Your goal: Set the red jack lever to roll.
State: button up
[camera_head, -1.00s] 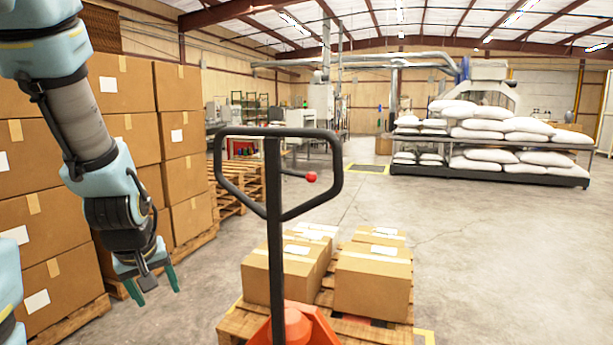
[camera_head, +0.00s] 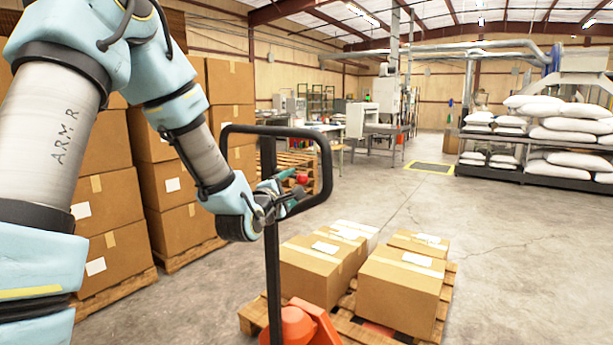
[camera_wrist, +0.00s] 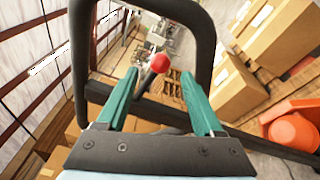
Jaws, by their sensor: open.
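The red knob of the jack lever (camera_head: 302,178) shows inside the black handle loop (camera_head: 331,165) of the orange pallet jack (camera_head: 290,325). My gripper (camera_head: 288,184) is at the loop, with its green fingers pointing toward the knob. In the wrist view my gripper (camera_wrist: 160,75) is open, and the red knob (camera_wrist: 160,63) appears between and just past its fingertips. The short dark lever rod (camera_wrist: 148,80) runs back from the knob between the fingers. I cannot tell whether either finger touches it. The black handle frame (camera_wrist: 200,20) passes close around the fingers.
A wooden pallet (camera_head: 440,310) with several cartons (camera_head: 402,290) sits on the jack's far side. Stacked cartons (camera_head: 110,255) stand at the left. A rack of white sacks (camera_head: 540,182) is at the back right. The floor (camera_head: 520,260) on the right is clear.

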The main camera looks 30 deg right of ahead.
aim_at(306, 176)
jog(key=p+x, duration=0.3)
jog(key=x, duration=0.6)
jog(key=shift+w+d, duration=0.15)
grip_shut()
dwell(1.1)
